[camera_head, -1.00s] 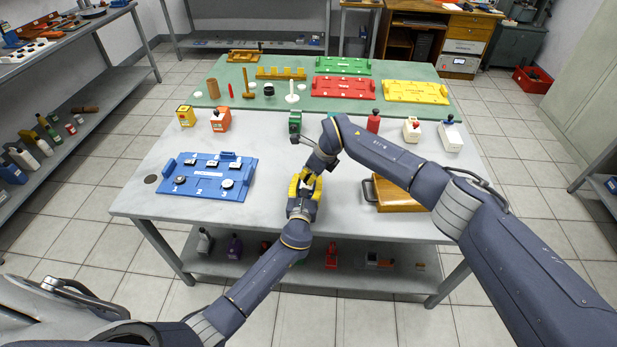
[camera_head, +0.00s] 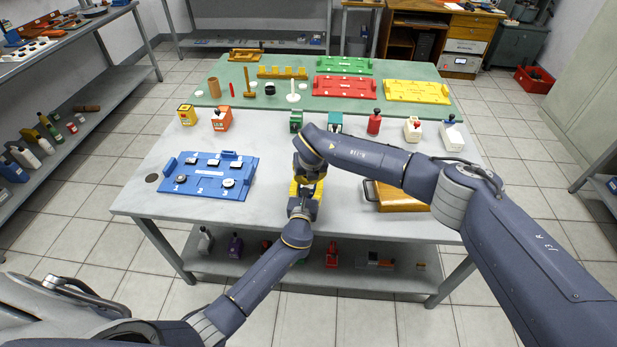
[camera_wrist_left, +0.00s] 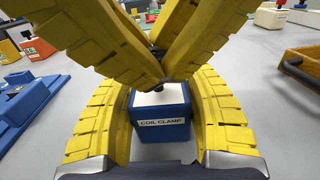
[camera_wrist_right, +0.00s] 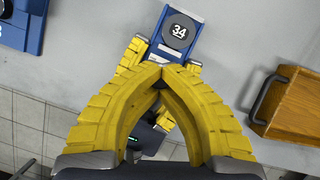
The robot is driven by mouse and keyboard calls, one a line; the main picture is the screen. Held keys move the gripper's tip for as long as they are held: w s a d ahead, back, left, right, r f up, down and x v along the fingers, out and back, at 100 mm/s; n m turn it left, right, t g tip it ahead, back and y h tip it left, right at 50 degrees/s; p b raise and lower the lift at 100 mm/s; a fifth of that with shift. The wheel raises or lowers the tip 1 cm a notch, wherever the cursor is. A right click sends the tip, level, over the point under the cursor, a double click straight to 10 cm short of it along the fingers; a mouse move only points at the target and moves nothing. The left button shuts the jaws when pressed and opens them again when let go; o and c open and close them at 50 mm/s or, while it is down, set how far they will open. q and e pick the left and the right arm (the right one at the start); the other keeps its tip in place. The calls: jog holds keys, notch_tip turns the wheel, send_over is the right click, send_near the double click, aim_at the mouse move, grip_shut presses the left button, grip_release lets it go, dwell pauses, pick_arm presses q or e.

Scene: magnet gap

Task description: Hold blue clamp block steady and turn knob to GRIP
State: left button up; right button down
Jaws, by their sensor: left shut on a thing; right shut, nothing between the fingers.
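The blue clamp block (camera_wrist_left: 163,112), labelled COIL CLAMP, stands upright between the yellow fingers of my left gripper (camera_wrist_left: 160,135), which is shut on its sides. Contact cannot be told. No GRIP mark is readable. In the head view my right wrist hides the block.
A blue tray (camera_head: 207,195) with several discs lies to the left. A wooden box with a handle (camera_head: 400,197) stands close on the right. Green (camera_head: 296,121), teal (camera_head: 335,122) and red (camera_head: 374,121) blocks stand behind. The grey tabletop between is clear.

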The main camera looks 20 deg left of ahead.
pick_arm(q)
jog(key=shift+d, duration=0.3)
pick_arm(e)
jog(key=m+h, duration=0.1)
jog(key=m, duration=0.1)
jog(key=m+h, duration=0.1)
jog(key=m, duration=0.2)
jog(key=shift+w+a+r+t, duration=0.1)
jog(key=shift+t, duration=0.2)
jog(key=shift+m+h, duration=0.4)
jog(key=shift+m, duration=0.6)
pick_arm(q)
jog(key=shift+f, duration=0.1)
jog(key=shift+a, duration=0.2)
pick_arm(e)
jog(key=c, duration=1.2)
grip_release()
pick_arm(q)
jog(key=shift+a, duration=0.1)
pick_arm(e)
jog(key=v, duration=1.2)
